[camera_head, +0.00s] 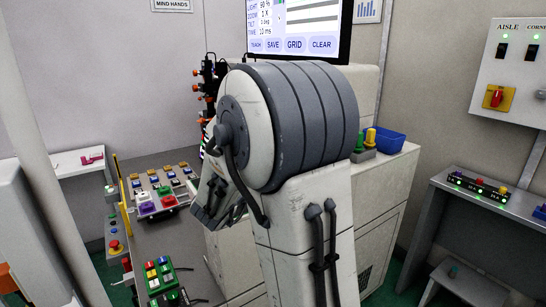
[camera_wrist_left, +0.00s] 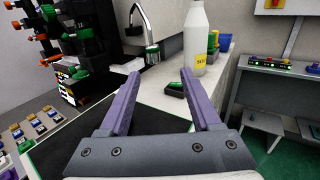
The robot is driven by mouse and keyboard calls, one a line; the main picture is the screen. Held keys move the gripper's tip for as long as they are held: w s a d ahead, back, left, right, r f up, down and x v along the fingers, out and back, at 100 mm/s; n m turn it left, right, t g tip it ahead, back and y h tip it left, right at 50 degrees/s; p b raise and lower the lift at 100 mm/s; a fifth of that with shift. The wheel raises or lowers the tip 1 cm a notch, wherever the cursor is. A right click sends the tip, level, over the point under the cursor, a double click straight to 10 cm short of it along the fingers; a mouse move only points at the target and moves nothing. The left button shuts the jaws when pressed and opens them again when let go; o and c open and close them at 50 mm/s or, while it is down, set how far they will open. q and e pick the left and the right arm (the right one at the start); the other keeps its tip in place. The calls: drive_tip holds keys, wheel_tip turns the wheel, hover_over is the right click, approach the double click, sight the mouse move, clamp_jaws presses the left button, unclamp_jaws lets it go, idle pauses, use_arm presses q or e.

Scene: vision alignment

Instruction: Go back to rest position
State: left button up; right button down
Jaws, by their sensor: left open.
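My left gripper (camera_wrist_left: 161,74) shows in the left wrist view with its two purple fingers wide apart. Nothing is between the fingers. A small green and black block (camera_wrist_left: 175,88) shows beyond the fingertips, apart from them. In the head view a large grey and white link of my arm fills the middle and hides much of the bench behind it. I cannot make out the left fingertips there. My right gripper is in neither view.
A white bottle (camera_wrist_left: 196,40) with a yellow label stands beyond the right finger. A rack of orange and black parts (camera_wrist_left: 72,45) stands at the left. A blue bin (camera_head: 385,140) sits on the pale cabinet. A monitor (camera_head: 298,30) hangs behind.

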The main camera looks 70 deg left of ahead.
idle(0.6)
use_arm(q)
drive_tip(key=w+d+f+m+t+h+p, duration=0.1)
drive_tip(key=w+d+f+m+h+p, duration=0.2)
drive_tip(key=w+d+m+h, duration=1.7)
drive_tip(key=w+d+f+m+g+p, duration=0.1)
drive_tip(key=w+d+m+g, duration=0.15)
drive_tip(key=d, duration=0.85)
drive_tip(key=w+d+f+m+g+p, duration=0.1)
drive_tip(key=d+m+g, duration=0.2)
drive_tip(key=d, duration=0.8)
drive_tip(key=s+d+f+m+g+y+p, duration=0.1)
drive_tip(key=s+d+m+g+y+p, duration=0.1)
drive_tip(key=s+d+m, duration=0.6)
drive_tip(key=s+d+f+m+g+y+p, duration=0.1)
drive_tip(key=s+d+m+g+y+p, duration=0.2)
drive_tip(key=m, duration=1.6)
drive_tip(key=s+d+g, duration=0.2)
drive_tip(key=s+d, duration=0.3)
drive_tip(key=s, duration=0.2)
drive_tip(key=shift+g+y, duration=0.35)
drive_tip(key=shift+y, duration=0.05)
